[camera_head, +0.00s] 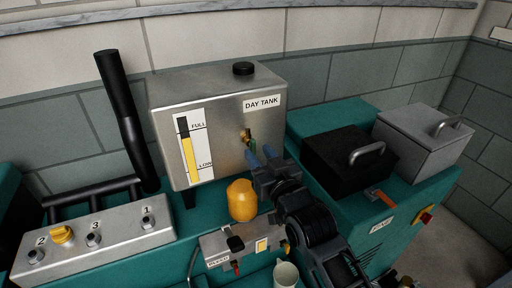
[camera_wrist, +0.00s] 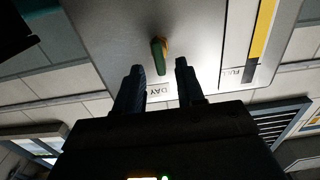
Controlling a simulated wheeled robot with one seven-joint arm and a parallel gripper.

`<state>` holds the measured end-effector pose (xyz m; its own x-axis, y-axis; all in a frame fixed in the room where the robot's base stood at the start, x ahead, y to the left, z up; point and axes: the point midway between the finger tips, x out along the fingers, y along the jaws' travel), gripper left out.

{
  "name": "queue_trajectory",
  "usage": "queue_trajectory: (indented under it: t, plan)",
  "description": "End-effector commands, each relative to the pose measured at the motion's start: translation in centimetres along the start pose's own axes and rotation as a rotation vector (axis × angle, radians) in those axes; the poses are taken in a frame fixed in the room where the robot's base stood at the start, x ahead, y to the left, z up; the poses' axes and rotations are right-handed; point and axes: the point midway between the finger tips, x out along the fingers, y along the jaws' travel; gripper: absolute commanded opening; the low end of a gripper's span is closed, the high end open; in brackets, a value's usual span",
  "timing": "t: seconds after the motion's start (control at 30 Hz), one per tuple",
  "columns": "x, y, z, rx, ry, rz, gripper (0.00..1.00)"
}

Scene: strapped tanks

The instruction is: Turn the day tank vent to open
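The day tank (camera_head: 222,100) is a grey metal box labelled DAY TANK, with a black cap on top. Its vent (camera_head: 246,137) is a small brass fitting with a green lever on the front, below the label. In the wrist view the green lever (camera_wrist: 158,54) lies close ahead of the fingers, its near end lined up with the gap between them. My gripper (camera_head: 260,156) is just in front of the tank, with two dark blue fingers spread apart. In the wrist view my gripper (camera_wrist: 159,67) is open and empty. I cannot tell whether it touches the lever.
A yellow rounded cap (camera_head: 242,200) stands below the tank. A switch box (camera_head: 95,240) with numbered knobs is at left. A black box (camera_head: 345,160) and a grey box (camera_head: 422,140), both with handles, stand at right. A pale cup (camera_head: 286,275) is at the bottom.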

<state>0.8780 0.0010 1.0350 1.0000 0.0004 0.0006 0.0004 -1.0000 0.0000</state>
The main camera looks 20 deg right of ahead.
Motion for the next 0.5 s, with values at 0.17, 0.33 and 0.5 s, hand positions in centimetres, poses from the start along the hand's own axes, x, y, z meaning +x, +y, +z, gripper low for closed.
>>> queue_trajectory:
  t: [0.17,0.33,0.5]
  plan:
    - [1.8,0.0,-0.1,0.0,-0.001,0.0,0.38]
    - [2.3,0.0,0.0,0.0,-0.001,0.0,0.38]
    - [2.2,0.0,0.1,0.0,0.0,0.0,0.38]
